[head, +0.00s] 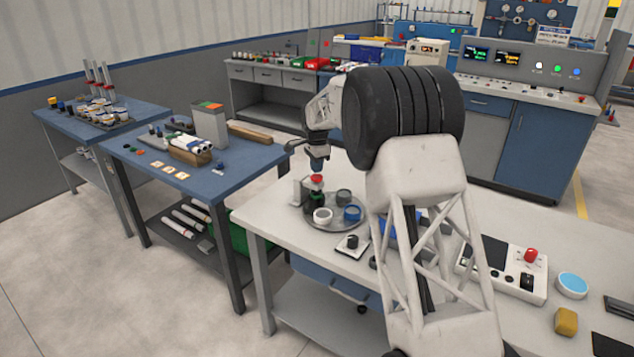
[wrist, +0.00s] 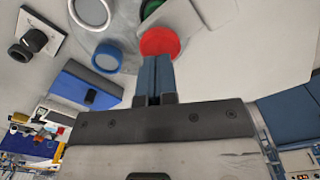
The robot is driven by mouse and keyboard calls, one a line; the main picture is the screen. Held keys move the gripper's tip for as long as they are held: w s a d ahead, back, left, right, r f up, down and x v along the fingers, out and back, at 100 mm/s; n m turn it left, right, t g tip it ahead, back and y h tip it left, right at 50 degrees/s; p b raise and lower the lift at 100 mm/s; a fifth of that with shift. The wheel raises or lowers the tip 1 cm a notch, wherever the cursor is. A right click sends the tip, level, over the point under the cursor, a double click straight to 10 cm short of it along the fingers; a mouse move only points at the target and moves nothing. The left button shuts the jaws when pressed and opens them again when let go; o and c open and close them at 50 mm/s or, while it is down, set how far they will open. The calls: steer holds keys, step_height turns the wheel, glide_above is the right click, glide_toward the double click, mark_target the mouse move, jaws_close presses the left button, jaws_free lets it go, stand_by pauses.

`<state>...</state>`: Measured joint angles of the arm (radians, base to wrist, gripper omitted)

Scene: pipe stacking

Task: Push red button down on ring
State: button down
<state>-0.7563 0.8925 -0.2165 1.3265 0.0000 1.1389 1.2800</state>
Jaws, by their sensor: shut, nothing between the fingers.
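The red button (head: 316,178) shows just under my gripper (head: 318,166), above the back left of a round grey tray (head: 316,226). In the wrist view the red button (wrist: 160,41) is a round red disc right at my fingertips (wrist: 156,58), which cover its lower edge. My fingers are shut together with nothing between them. I cannot tell whether they press on the button or are slightly above it. The ring under the button is mostly hidden. A white ring (head: 322,215), a blue ring (head: 352,213) and a grey piece (head: 344,196) also sit on the tray.
A green ring (wrist: 150,7) is close beside the red button. A small plate with a black knob (head: 352,243) lies in front of the tray. A white control box (head: 503,274) with another red knob stands to the right. A blue table (head: 200,187) is at left.

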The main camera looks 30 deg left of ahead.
mark_target(317, 176)
steer(key=shift+f, duration=1.95)
stand_by(1.5)
steer(key=shift+r, duration=3.55)
